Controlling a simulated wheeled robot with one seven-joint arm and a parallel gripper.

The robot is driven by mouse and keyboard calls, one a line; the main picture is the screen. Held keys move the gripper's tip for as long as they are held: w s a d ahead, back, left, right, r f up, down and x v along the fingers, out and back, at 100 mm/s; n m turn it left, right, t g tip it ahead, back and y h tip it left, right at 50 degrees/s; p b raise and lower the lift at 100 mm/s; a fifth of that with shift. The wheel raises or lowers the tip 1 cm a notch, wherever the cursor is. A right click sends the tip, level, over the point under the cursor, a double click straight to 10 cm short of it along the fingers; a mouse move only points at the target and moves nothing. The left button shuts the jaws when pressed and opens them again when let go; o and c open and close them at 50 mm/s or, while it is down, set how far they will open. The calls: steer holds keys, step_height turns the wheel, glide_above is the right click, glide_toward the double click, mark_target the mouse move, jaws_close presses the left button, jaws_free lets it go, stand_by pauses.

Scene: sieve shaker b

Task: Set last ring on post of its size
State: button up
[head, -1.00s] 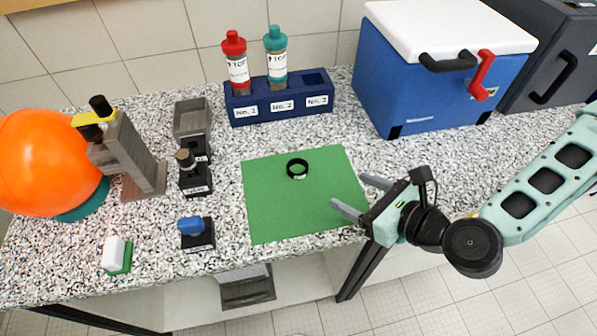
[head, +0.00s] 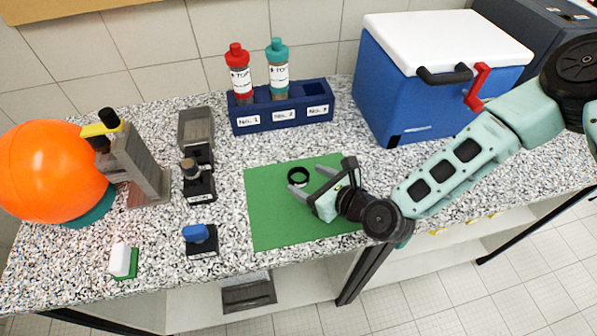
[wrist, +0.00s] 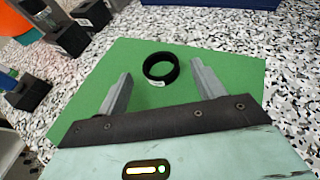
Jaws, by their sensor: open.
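A black ring (head: 298,178) lies flat on the green mat (head: 275,225). In the wrist view the ring (wrist: 161,68) shows a small white label on its near side. It lies just ahead of and between my spread fingertips. My gripper (head: 310,180) is open and empty, low over the mat, with its fingers pointing at the ring; its fingers also show in the wrist view (wrist: 160,75). I cannot tell which is the ring's post.
A blue rack (head: 285,117) with red- and teal-capped bottles stands behind the mat. A blue cooler (head: 400,100) is at the back right. An orange ball (head: 50,170), a grey stand (head: 135,165) and a white-green block (head: 122,262) are at left. Speckled counter is free around the mat.

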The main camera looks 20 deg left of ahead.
steer(key=shift+p+x, duration=0.3)
steer(key=shift+x, duration=1)
steer(key=c, duration=1.1)
steer(key=shift+o, duration=0.2)
